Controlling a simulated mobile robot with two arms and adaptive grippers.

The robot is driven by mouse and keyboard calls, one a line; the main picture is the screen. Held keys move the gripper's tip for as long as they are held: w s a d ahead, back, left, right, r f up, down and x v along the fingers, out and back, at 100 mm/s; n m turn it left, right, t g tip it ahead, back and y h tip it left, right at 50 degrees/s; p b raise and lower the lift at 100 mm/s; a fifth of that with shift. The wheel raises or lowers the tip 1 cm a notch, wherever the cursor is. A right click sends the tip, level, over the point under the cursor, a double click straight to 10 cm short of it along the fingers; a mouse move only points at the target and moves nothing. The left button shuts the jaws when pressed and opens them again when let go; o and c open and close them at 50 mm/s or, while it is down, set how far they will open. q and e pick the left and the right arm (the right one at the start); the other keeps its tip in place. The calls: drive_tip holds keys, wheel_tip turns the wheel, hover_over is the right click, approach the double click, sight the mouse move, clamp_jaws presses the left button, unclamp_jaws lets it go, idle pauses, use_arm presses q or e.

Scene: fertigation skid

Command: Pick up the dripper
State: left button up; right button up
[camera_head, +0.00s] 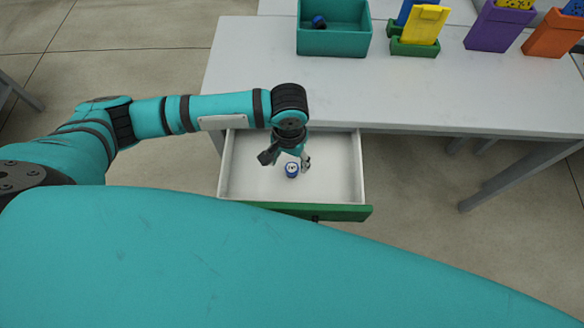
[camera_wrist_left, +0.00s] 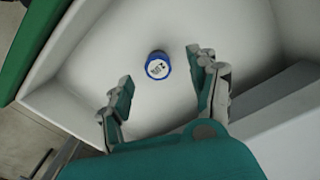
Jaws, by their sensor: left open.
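The dripper (camera_head: 292,170) is a small round blue piece with a white top and dark marks. It lies in the open white drawer (camera_head: 340,180), and it also shows in the left wrist view (camera_wrist_left: 158,66). My left gripper (camera_head: 285,163) is above the drawer, pointing down, its fingers spread to either side of the dripper in the head view. In the left wrist view the open fingers (camera_wrist_left: 160,90) are empty, and the dripper lies beyond them, between their lines. My right gripper is not in view.
The drawer has a green front (camera_head: 345,213) and hangs under a white table (camera_head: 420,90). The table's middle is clear.

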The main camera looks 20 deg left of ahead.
sight(292, 168)
use_arm(q)
drive_tip(key=f, duration=0.5)
drive_tip(key=shift+w+d+f, duration=0.15)
drive_tip(key=shift+w+d, duration=0.05)
drive_tip(key=c, duration=0.9)
drive_tip(key=shift+c, duration=0.2)
